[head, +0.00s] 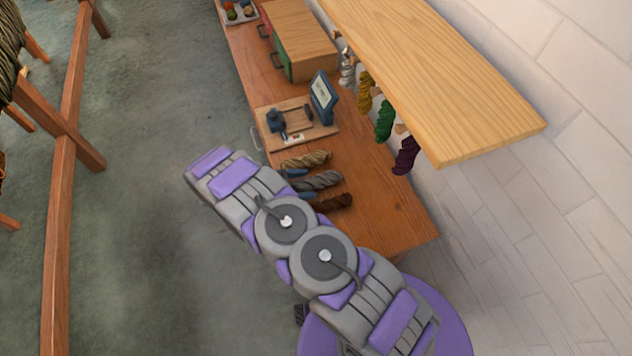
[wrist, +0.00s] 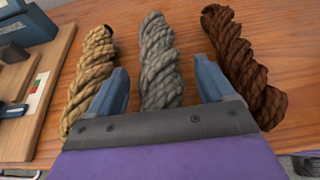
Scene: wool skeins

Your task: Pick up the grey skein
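The grey skein (wrist: 159,62) is a twisted hank lying on the wooden table, in the middle of the wrist view. It also shows in the head view (head: 318,181), between a tan skein and a brown one. My gripper (wrist: 163,85) is open, with one blue finger on each side of the near part of the grey skein. I cannot tell whether the fingers touch it. The gripper plate hides the skein's near end. In the head view my arm covers the area near the skeins, and only small blue parts of my gripper (head: 300,183) show.
The tan skein (wrist: 92,75) lies left of the grey one and the brown skein (wrist: 240,65) lies right, both close to my fingers. A wooden board (head: 312,132) with a small screen (head: 322,97) stands farther along the table. A shelf (head: 440,80) with hanging skeins overhangs the wall side.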

